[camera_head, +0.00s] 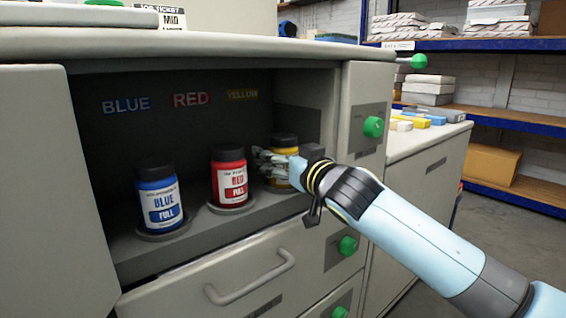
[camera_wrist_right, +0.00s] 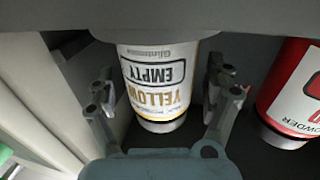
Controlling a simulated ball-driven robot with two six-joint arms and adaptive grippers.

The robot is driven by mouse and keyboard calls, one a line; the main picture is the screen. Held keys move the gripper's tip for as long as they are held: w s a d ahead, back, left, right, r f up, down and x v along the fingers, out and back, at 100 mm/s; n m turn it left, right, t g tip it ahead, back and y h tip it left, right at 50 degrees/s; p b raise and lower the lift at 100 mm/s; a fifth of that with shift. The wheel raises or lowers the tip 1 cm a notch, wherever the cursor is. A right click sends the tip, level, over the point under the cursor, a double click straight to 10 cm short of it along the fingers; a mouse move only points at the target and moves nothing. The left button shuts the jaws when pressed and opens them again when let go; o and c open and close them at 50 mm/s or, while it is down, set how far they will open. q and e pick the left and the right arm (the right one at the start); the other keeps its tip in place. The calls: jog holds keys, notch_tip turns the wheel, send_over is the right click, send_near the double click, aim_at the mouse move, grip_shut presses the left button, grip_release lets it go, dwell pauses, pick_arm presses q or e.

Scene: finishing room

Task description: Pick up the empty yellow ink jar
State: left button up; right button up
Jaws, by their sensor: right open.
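The yellow ink jar (camera_head: 285,140), with a black lid, stands upright at the right end of the cabinet niche, under the YELLOW sign (camera_head: 242,95). My right gripper (camera_head: 273,166) is at the jar and hides much of its front in the head view. In the right wrist view the jar (camera_wrist_right: 158,75) appears upside down, its white label reading YELLOW EMPTY. The open fingers of the gripper (camera_wrist_right: 163,92) are on either side of it, with gaps visible between them and the jar. My left gripper is not in view.
A red jar marked FULL (camera_head: 229,178) stands just left of the yellow one; it also shows at the right wrist view's edge (camera_wrist_right: 296,95). A blue jar marked FULL (camera_head: 159,200) is further left. The niche's right wall (camera_head: 305,95) is close beside the yellow jar.

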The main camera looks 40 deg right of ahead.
jog(key=c, duration=1.3)
jog(key=shift+r, duration=0.15)
